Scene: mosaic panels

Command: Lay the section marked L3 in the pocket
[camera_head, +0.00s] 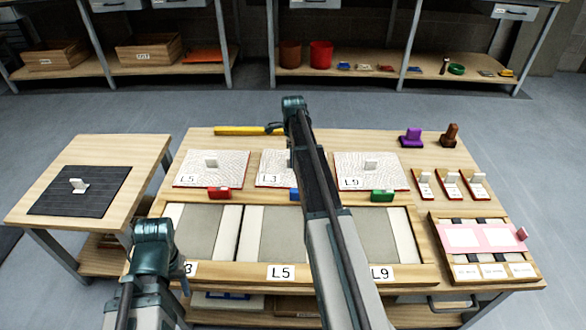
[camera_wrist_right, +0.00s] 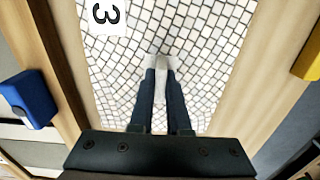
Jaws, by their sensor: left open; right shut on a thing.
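The section marked L3 (camera_head: 269,170) is a white mosaic panel at the back middle of the table, partly hidden by my right arm. In the right wrist view, its tiles (camera_wrist_right: 205,60) and the "3" of its label show up close. My right gripper (camera_wrist_right: 163,72) is shut on its white upright handle (camera_wrist_right: 165,62). I cannot tell whether the panel touches the table. The wooden frame (camera_head: 345,272) in front has grey and white pockets; the left pocket (camera_head: 195,232) has a label ending in 3, partly covered. My left gripper (camera_head: 184,286) is open near that label.
Sections L5 (camera_head: 228,165) and L9 (camera_head: 385,178) flank L3. Red (camera_head: 219,193), blue (camera_wrist_right: 32,98) and green (camera_head: 382,195) blocks stand in front. A yellow bar (camera_head: 240,131) lies behind. A side table (camera_head: 132,150) holds a dark mat; a pink piece (camera_head: 478,237) lies at right.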

